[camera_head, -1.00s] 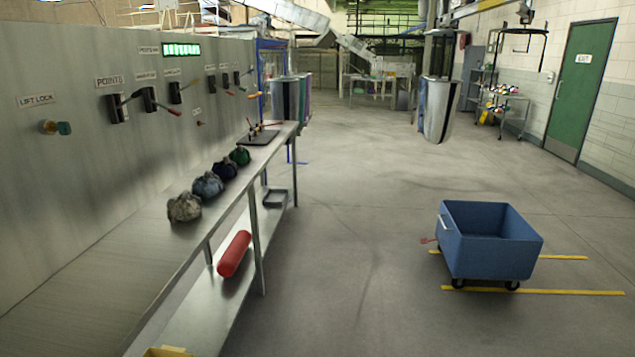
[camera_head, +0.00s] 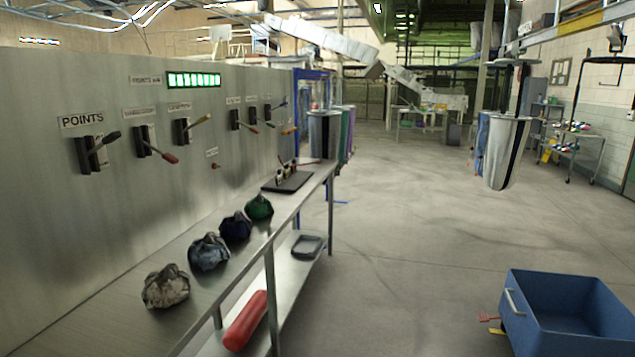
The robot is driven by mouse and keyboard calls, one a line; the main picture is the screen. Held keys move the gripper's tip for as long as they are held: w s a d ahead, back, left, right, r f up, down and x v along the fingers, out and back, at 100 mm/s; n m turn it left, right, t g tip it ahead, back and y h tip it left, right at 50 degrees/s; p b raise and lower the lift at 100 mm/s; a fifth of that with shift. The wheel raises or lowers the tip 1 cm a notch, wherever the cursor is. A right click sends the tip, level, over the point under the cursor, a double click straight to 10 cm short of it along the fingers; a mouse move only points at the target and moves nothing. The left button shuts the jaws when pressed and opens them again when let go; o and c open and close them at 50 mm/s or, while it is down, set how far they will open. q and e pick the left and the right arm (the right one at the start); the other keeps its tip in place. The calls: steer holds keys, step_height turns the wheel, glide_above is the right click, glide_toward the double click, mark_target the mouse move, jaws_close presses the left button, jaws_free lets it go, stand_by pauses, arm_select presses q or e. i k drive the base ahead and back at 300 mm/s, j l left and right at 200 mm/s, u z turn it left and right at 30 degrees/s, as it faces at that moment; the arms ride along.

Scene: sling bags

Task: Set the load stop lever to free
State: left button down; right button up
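Several levers stick out of the grey metal panel (camera_head: 60,230) on the left. The nearest, under a POINTS label (camera_head: 82,120), is a dark-handled lever (camera_head: 104,142). Neither gripper is in view.
A long metal bench (camera_head: 235,270) runs along the panel, carrying several tied bags, such as a green one (camera_head: 259,207), and a black tray (camera_head: 287,182). A red cylinder (camera_head: 246,320) lies on its lower shelf. A blue cart (camera_head: 565,310) stands at right. Floor between (camera_head: 400,240) is clear.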

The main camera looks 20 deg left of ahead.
mark_target(205, 118)
steer(key=i+u, duration=0.15)
steer(key=i, duration=0.45)
steer(key=i+l+u, duration=0.1)
steer(key=i, duration=0.55)
steer(key=i+l+u, duration=0.15)
steer(key=i+u, duration=0.25)
steer(key=i+l+u, duration=0.25)
steer(key=u, duration=0.15)
steer(key=i+l+u, duration=0.55)
steer(key=l+u, duration=0.25)
steer(key=i+l+u, duration=0.15)
steer(key=l, duration=0.15)
steer(key=i+l+u, duration=0.15)
steer(key=l, duration=0.15)
steer(key=l+u, duration=0.15)
steer(key=l, duration=0.2)
steer(key=i+l+u, duration=0.15)
steer(key=l, duration=0.2)
